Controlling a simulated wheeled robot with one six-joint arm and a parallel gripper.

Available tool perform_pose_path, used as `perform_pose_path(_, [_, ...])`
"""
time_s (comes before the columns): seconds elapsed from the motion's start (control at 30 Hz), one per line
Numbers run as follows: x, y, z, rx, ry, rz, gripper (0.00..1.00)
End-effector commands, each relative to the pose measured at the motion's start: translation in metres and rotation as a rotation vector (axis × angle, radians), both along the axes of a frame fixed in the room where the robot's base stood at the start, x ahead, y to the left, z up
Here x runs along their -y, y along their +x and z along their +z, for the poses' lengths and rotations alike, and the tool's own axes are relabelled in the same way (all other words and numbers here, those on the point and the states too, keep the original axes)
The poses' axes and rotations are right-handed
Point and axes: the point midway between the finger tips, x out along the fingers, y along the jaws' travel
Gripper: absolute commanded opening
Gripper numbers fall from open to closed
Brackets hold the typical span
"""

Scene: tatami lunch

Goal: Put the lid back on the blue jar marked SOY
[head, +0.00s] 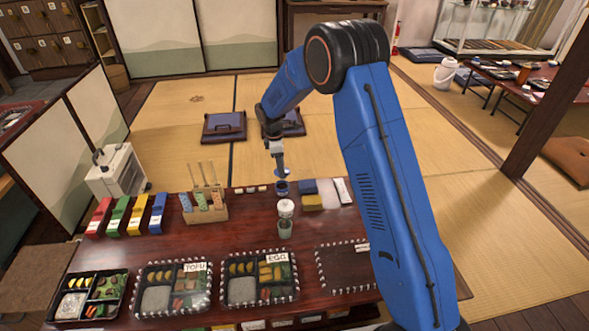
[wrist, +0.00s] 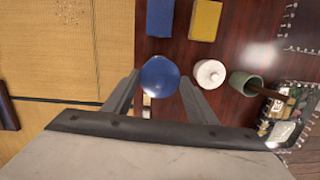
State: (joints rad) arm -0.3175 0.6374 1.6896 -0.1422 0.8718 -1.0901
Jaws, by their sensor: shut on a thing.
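My gripper (head: 280,163) is shut on a round blue lid (head: 283,174). The lid is also between the fingertips in the wrist view (wrist: 160,75). In the head view a small dark blue jar (head: 282,188) stands on the table just below the lid, with a narrow gap seeming to show between them. The jar is hidden by the lid in the wrist view, and I cannot read any marking on it.
A white lidded jar (head: 285,206) and a green cup (head: 285,228) stand close in front of the blue jar. Blue and yellow blocks (head: 312,203) lie to the right. A wooden holder (head: 205,212) stands left. Food trays (head: 258,290) line the front.

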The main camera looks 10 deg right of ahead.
Motion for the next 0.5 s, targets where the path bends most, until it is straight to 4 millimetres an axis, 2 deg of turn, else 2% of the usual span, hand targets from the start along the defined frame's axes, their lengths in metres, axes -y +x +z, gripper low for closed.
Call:
perform_pose_path(0.27, [-0.002,0.0,-0.008,-0.001,-0.001,0.003,0.3])
perform_pose_path(0.5, [-0.001,0.0,-0.025,-0.001,-0.001,0.003,0.3])
